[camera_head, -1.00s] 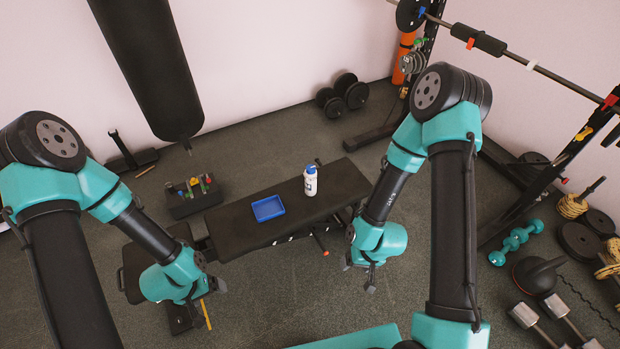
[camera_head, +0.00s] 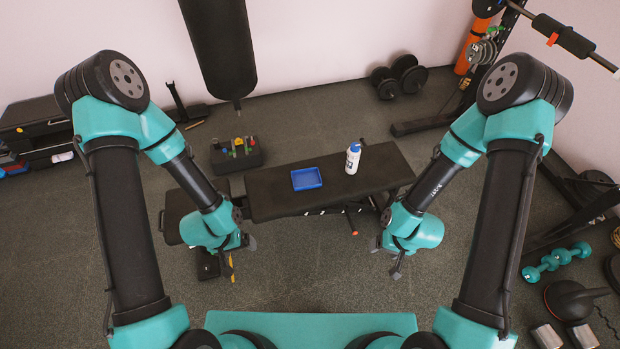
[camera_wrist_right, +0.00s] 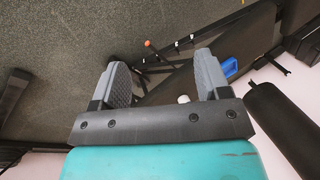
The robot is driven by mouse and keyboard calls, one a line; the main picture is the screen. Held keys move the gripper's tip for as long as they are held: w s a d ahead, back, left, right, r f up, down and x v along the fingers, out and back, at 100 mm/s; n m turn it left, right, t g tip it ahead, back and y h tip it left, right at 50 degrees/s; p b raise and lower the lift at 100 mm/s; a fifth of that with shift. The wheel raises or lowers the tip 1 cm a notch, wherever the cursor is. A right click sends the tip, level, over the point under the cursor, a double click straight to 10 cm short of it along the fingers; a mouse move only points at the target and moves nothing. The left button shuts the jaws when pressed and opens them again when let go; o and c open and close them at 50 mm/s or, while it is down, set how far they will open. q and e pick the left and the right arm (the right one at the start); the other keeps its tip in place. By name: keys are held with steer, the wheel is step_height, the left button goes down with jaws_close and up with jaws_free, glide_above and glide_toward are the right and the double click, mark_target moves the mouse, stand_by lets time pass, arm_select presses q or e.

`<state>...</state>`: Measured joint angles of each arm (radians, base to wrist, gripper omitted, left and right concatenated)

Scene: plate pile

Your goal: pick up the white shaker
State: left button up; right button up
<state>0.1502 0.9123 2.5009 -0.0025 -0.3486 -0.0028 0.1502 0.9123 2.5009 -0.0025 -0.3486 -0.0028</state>
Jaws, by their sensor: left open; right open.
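The white shaker (camera_head: 352,161) stands upright on the black bench, with a blue cap on top. In the right wrist view a small white bit (camera_wrist_right: 184,99) shows just above the gripper's palm; I cannot tell for sure that it is the shaker. My right gripper (camera_head: 385,262) is open and empty, in front of the bench and to the lower right of the shaker. Its two grey fingers stand apart in the right wrist view (camera_wrist_right: 162,72). My left gripper (camera_head: 241,256) is open, in front of the bench at left, well away from the shaker.
A blue tray (camera_head: 306,184) lies on the bench (camera_head: 270,190), left of the shaker. A dark caddy (camera_head: 238,160) with colourful items stands behind the bench's left part. A punching bag (camera_head: 222,50) hangs behind. Dumbbells and a rack stand at right. Floor before the bench is open.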

stand_by(0.4)
steer(key=o, duration=0.4)
steer(key=shift+c, duration=0.2)
